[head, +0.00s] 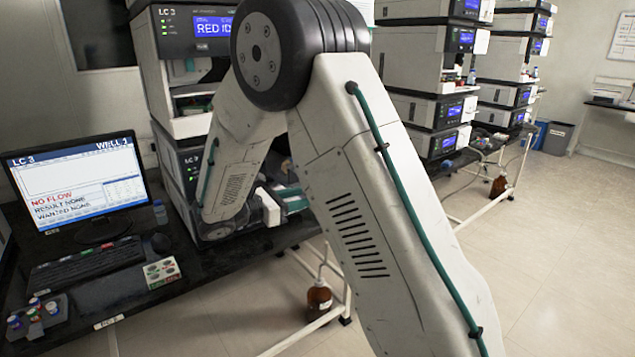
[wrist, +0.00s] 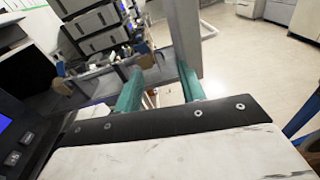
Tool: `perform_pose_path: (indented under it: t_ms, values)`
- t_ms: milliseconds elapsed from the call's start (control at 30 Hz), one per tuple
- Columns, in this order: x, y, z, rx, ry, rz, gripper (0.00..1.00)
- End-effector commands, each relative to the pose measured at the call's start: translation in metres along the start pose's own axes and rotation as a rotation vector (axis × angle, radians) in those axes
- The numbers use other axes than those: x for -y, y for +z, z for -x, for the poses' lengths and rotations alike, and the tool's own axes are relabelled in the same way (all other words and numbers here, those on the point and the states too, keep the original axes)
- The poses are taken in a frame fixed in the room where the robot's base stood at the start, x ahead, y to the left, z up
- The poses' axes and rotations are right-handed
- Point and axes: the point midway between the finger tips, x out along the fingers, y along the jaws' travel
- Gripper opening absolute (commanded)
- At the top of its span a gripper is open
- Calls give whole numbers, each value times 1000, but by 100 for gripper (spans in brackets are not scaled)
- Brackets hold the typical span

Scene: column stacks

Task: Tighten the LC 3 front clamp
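The LC 3 monitor (head: 78,185) on the left bench reads "WELL 1", "NO FLOW", "RESULT NONE" and "WANTED NONE". Beside it stands an instrument stack (head: 172,75) with a blue display starting "RED". My arm crosses the head view and hides part of this stack. My gripper (head: 297,200) is low by the stack's right side, mostly hidden behind my arm. In the wrist view my gripper's two teal fingers (wrist: 160,80) are apart, with nothing clearly held between them. I cannot make out the front clamp in either view.
A brown bottle (head: 319,298) stands below on the lower frame. More instrument stacks (head: 425,75) stand behind. The floor (head: 545,235) at right is clear.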

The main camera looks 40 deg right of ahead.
Motion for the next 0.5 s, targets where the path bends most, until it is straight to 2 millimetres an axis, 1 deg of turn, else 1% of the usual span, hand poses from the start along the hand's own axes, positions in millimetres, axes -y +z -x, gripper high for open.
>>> perform_pose_path:
  t_ms: [33, 100, 167, 267, 500]
  values:
    - [-10, 4, 1, 33, 27, 22, 40]
    - [-17, 11, 1, 66, 48, 49, 40]
    - [-20, 15, -2, 81, 56, 64, 40]
    - [-21, 17, -14, 86, 56, 69, 40]
    - [-22, 20, -54, 83, 54, 67, 40]
